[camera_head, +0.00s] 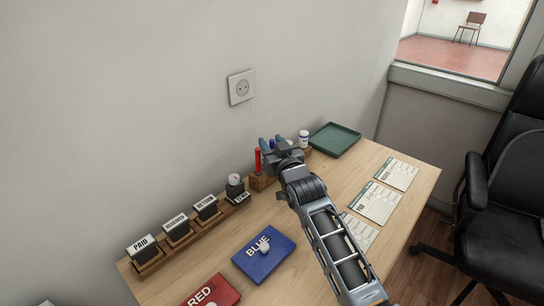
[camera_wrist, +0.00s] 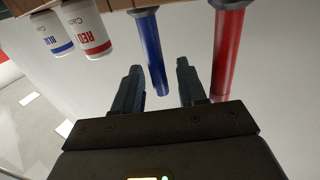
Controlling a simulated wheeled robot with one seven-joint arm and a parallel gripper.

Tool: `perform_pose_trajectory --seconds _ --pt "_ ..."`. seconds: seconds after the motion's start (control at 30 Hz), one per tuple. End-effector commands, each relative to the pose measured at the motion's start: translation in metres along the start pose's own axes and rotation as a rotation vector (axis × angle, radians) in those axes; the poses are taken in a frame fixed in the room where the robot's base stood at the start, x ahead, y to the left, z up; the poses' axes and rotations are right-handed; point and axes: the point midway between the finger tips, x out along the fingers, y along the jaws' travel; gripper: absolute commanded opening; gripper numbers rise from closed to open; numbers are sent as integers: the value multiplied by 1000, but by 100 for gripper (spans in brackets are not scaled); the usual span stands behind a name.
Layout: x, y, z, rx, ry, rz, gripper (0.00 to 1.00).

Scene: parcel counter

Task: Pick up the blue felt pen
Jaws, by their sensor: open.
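The blue felt pen (camera_wrist: 152,50) stands in a wooden holder; in the wrist view, which looks upside down, it shows between my two fingertips. My gripper (camera_wrist: 158,68) is open, with a finger on each side of the pen and a gap to each. In the head view my gripper (camera_head: 274,146) is over the back of the desk by the wall, and only a small bit of the blue pen (camera_head: 272,144) shows. A red felt pen (camera_wrist: 227,55) stands beside the blue one, outside my fingers; it also shows in the head view (camera_head: 257,160).
Two white jars, labelled blue (camera_wrist: 50,33) and red (camera_wrist: 85,28), stand near the pens. A green tray (camera_head: 335,140) lies at the desk's far end. Stamps (camera_head: 175,226) line the wall. Blue (camera_head: 264,254) and red (camera_head: 212,291) pads and several forms (camera_head: 376,203) lie in front.

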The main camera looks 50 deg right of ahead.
Motion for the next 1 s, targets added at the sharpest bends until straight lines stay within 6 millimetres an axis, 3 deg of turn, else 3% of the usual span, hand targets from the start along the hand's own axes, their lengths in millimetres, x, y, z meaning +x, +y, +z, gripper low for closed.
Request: perform_pose_trajectory --seconds 0.13,0.57,1.0 --pt "0 0 0 0 0 0 41" --pt "0 0 0 0 -1 0 0" --pt "0 0 -4 0 0 0 0"
